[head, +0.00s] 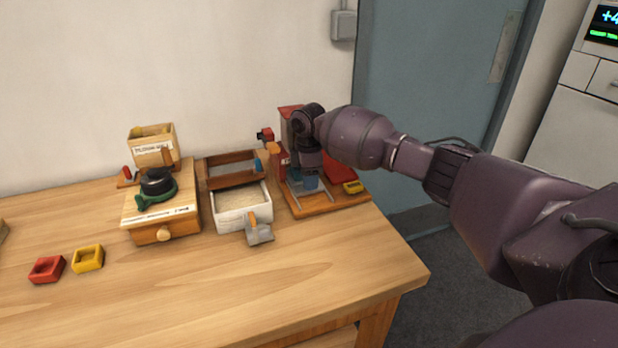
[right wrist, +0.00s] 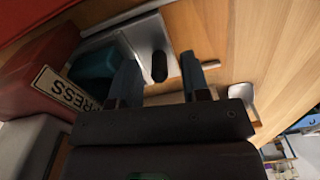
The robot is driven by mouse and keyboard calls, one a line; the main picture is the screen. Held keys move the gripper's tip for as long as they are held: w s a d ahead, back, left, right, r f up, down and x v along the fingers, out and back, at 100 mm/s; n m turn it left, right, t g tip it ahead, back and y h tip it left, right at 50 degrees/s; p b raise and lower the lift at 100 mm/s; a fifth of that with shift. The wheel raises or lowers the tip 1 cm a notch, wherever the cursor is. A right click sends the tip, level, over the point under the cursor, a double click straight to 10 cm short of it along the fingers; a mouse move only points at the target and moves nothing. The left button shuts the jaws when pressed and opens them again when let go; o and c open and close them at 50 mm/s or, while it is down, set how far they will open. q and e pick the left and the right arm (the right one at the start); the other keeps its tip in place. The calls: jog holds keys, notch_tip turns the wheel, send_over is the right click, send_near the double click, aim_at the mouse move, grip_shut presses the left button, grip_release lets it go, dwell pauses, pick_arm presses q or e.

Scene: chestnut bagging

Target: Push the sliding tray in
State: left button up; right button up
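A red press (head: 291,122) stands on a wooden base (head: 328,207) at the right end of the table; the right wrist view shows its "PRESS" label (right wrist: 68,90). A grey metal tray (right wrist: 148,32) extends from the press and has a dark knob (right wrist: 159,66). My right gripper (head: 308,182) is down at the front of the press; my arm hides part of it. In the right wrist view, the blue fingers (right wrist: 160,78) are apart, with the knob showing in the gap between them. I cannot tell whether they touch the tray. My left gripper is not in view.
Left of the press are a white sand-filled box (head: 228,219), a brown wooden crate (head: 232,160) and a wooden drawer unit (head: 165,230). Red (head: 47,269) and yellow (head: 88,258) small boxes lie farther left. The table's front is clear.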

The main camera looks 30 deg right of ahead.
pick_arm(q)
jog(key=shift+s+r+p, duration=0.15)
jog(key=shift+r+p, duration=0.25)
jog(key=shift+p, duration=0.3)
pick_arm(e)
notch_tip(320, 180, up, 11)
jog(key=shift+f, duration=0.1)
